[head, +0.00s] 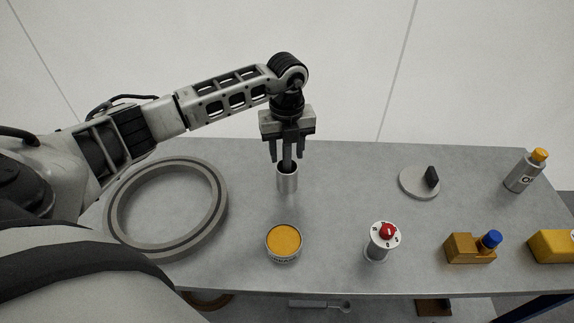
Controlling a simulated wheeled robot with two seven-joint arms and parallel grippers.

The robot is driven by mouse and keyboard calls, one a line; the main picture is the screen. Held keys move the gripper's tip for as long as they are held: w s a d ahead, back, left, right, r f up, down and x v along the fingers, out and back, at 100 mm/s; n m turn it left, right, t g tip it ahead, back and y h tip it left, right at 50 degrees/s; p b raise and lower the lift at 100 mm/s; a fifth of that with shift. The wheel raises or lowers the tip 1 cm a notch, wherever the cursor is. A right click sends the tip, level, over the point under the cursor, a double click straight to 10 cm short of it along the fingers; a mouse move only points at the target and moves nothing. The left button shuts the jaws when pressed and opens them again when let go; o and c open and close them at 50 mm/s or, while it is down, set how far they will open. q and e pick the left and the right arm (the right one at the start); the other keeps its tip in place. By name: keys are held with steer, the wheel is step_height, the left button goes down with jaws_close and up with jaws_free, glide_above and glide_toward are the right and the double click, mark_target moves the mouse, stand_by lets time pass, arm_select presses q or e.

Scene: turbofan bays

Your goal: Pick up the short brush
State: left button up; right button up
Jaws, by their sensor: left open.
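My left gripper (286,158) points straight down above a grey metal cup (288,184) on the table. Its fingers are apart. A slim dark upright shaft (287,157) stands between the fingers and reaches down to the mouth of the cup. It looks like the handle of the short brush, but its lower end is hidden in the cup and I see no bristles. I cannot tell whether a finger touches it. My right gripper is out of view.
A large grey ring (118,215) lies left on the grey table (335,215). In front are a yellow-topped tin (284,241) and a red-knobbed dial post (380,244). Right are a round disc (414,185), a brown block (465,249), a yellow block (551,246) and a bottle (522,174).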

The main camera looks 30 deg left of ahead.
arm_select(q)
jaws_close()
steer(key=shift+r, duration=0.1)
